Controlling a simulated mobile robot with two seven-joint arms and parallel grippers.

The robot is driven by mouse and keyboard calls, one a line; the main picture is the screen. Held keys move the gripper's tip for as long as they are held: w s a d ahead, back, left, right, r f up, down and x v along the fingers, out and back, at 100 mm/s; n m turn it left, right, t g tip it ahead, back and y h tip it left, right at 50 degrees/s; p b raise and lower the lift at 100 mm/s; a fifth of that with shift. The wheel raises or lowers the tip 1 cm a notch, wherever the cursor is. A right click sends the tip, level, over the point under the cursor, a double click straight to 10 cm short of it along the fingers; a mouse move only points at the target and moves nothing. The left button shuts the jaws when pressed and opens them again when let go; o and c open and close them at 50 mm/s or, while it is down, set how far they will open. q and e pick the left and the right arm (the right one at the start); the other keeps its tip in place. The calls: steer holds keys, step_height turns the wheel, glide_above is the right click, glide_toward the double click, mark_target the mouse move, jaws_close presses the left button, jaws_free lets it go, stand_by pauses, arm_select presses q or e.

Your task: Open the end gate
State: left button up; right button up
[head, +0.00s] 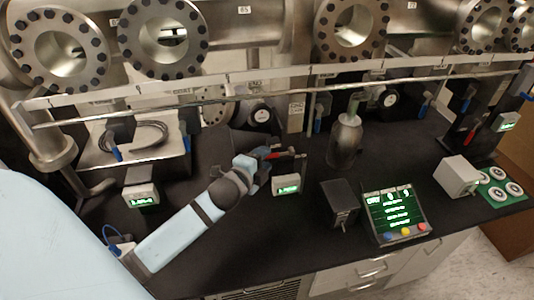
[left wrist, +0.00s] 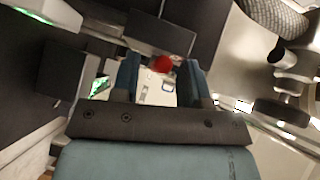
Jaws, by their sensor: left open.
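My left gripper (head: 272,155) reaches over the black bench from the left. Just at its fingertips in the head view is a red handle (head: 279,155), by a small dark post. In the left wrist view my left gripper (left wrist: 160,85) is open, its two blue-grey fingers apart. A red round end (left wrist: 162,64) shows between the fingertips, in front of a dark block. I cannot tell whether the fingers touch it. A second red handle (head: 469,136) is on the dark stand at the right end of the bench. No label tells which one is the end gate. My right gripper is out of view.
A box with a green display (head: 286,184) stands close to the left gripper. A steel bottle (head: 346,138) stands behind, to the right. A long rail (head: 290,82) and flanged steel pipes cross above the bench. A control panel (head: 394,214) stands at the front right.

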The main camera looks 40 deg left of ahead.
arm_select(q)
steer(key=shift+w+a+f, duration=0.1)
steer(key=shift+w+f, duration=0.1)
steer(key=shift+w, duration=0.8)
